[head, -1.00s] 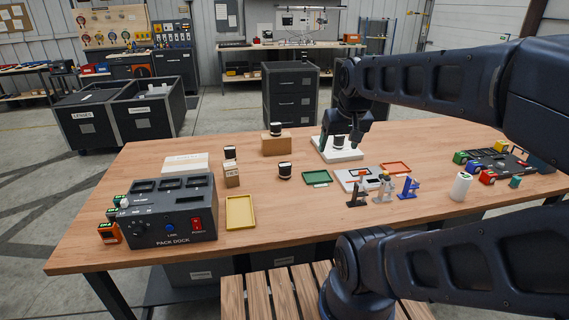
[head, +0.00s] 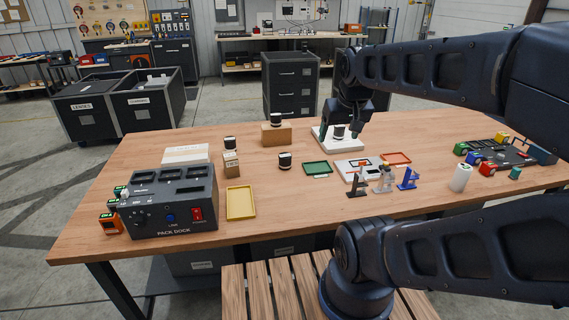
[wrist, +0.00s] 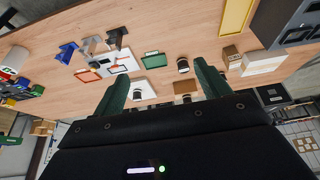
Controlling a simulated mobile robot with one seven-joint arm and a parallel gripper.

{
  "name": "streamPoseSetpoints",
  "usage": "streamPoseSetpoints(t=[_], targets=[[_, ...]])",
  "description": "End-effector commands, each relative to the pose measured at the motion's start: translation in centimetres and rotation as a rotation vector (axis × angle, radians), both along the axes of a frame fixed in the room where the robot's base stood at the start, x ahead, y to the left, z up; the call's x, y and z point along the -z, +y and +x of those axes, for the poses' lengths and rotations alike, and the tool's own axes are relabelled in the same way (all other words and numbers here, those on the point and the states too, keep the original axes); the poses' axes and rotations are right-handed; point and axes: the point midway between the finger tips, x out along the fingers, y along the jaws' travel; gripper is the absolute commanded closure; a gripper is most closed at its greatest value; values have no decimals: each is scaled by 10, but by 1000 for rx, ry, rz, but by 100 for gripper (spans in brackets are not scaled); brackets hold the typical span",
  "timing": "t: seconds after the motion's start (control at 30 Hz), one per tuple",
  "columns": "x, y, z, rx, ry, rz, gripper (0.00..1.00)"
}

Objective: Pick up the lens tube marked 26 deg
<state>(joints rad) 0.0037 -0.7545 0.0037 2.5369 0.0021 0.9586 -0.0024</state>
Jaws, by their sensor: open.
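Several black lens tubes with white bands are in the head view; their markings are too small to read. One tube (head: 339,132) stands on a white pad (head: 327,143). Another (head: 276,119) is on a cardboard box, one (head: 230,143) on a small box, and one (head: 285,160) on the bare table. My gripper (head: 347,128) is open above the white pad, close to its tube. In the wrist view, that tube (wrist: 137,94) shows between the green fingers of my gripper (wrist: 160,78), nearer the left one. I cannot tell whether a finger touches it.
Green (head: 318,168) and red (head: 397,158) trays, a white board and small microscope-like models (head: 384,180) lie near the pad. A yellow tray (head: 240,203) and the pack dock (head: 170,200) are at left. A white bottle (head: 460,178) and toy-like vehicles are at right.

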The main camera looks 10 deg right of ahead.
Motion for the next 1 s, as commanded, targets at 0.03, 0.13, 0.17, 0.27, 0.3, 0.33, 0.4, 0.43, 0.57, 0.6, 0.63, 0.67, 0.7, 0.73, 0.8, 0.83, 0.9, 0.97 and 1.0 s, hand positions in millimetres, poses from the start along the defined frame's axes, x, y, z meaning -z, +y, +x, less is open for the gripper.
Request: streamPoseSetpoints(t=[0.03, 0.13, 0.17, 0.27, 0.3, 0.33, 0.4, 0.43, 0.57, 0.6, 0.63, 0.67, 0.7, 0.73, 0.8, 0.83, 0.9, 0.97, 1.0], targets=[[0, 0, 0, 0, 0, 0, 21], [0, 0, 0, 0, 0, 0, 21], [0, 0, 0, 0, 0, 0, 21], [0, 0, 0, -1, 0, 0, 21], [0, 0, 1, -5, 1, -2, 21], [0, 0, 3, -10, 3, -4, 21], [-1, 1, 9, -32, 10, -15, 21], [-2, 1, 13, -47, 15, -21, 21], [-4, 3, 39, -140, 42, -61, 21], [-4, 4, 48, -177, 52, -75, 21], [-4, 5, 55, -202, 58, -86, 21], [-4, 5, 62, -229, 65, -96, 21], [-3, 6, 71, -265, 76, -109, 21], [-2, 7, 78, -292, 82, -118, 21], [0, 9, 95, -356, 99, -140, 21], [1, 10, 102, -383, 105, -149, 21], [4, 12, 119, -446, 121, -170, 21], [8, 14, 134, -500, 133, -186, 21], [11, 15, 143, -537, 143, -196, 21]])
